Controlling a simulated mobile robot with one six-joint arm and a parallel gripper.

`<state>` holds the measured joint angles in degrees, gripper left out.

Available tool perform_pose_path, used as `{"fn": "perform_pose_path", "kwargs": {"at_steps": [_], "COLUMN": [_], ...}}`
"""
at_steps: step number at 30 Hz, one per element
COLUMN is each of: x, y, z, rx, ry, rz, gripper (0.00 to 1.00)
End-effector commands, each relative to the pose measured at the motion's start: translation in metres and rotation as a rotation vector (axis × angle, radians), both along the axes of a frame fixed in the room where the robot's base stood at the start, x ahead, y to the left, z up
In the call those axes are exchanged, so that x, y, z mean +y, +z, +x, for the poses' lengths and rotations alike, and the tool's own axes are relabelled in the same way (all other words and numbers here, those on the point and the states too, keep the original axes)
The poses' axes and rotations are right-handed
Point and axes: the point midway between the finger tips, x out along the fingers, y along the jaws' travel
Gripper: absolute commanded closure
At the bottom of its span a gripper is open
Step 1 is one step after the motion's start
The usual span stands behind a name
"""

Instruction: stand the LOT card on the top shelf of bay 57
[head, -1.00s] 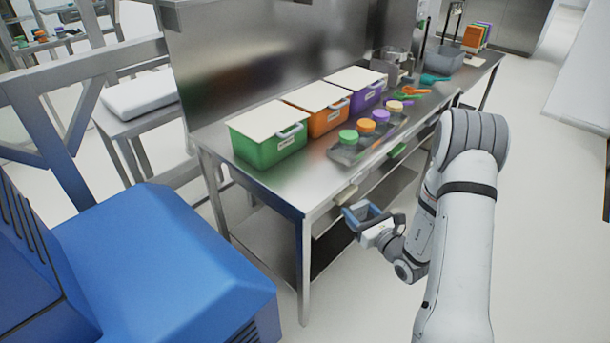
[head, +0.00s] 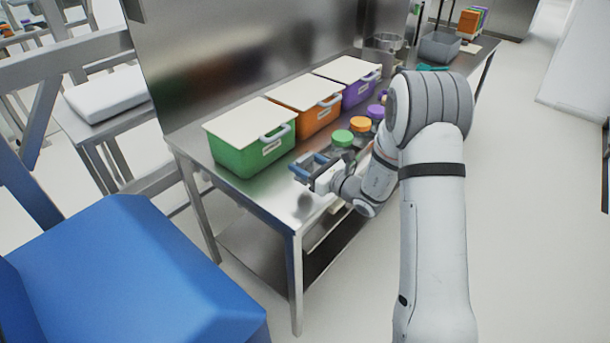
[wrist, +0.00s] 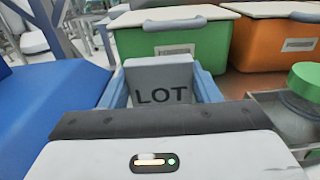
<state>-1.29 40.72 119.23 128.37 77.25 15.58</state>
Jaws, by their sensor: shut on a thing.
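The LOT card (wrist: 160,88) is a pale grey plate with dark "LOT" lettering. It stands between the blue fingers of my gripper (wrist: 165,78) in the wrist view, with its lettering upright and facing the camera. My gripper is shut on it. In the head view my gripper (head: 309,166) is over the near end of the steel bench, in front of the green bin; the card is hard to make out there. No shelf bay marked 57 can be read in these views.
On the steel bench (head: 240,192) stand a lidded green bin (head: 240,155), an orange bin (head: 318,118) and a purple bin (head: 360,92). Jars with green (head: 342,138) and orange (head: 361,124) lids stand close right of my gripper. A blue body (head: 140,270) fills the lower left.

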Motion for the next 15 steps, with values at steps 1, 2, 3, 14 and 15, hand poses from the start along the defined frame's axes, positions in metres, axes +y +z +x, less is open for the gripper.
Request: {"fn": "perform_pose_path", "kwargs": {"at_steps": [1, 2, 3, 14, 15], "x": [0.001, 0.002, 0.002, 0.005, 0.006], "y": [-0.006, -0.010, -0.016, -0.041, -0.041], "z": [-0.001, -0.001, -0.001, -0.002, -0.002], "rx": [0.003, 0.004, 0.004, -0.001, -0.001], "ry": [0.002, 0.003, 0.004, 0.010, 0.010], "rz": [0.001, 0.002, 0.001, 0.001, 0.001], "gripper": [0.68, 0.68, 0.68, 0.68, 0.68]}}
